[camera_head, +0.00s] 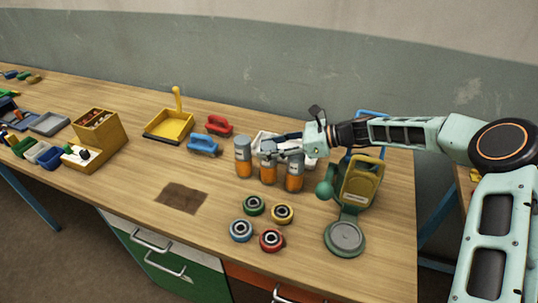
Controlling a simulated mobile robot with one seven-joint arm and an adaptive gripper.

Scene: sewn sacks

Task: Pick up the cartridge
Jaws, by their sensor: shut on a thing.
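Three upright cartridges with grey tops and orange lower parts stand in a row on the wooden table: the left cartridge (243,167), the middle cartridge (267,176) and the right cartridge (294,183). My gripper (269,153) reaches in from the right and is shut on the upper part of the middle cartridge. Its fingers partly hide that cartridge's top. The middle cartridge looks upright; I cannot tell whether its base touches the table.
A green machine with a yellow panel (361,184) stands close on the right. Several coloured rings (271,240) lie in front. A blue-handled tool (204,145), a red-handled tool (219,125) and a yellow tray (150,132) are to the left.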

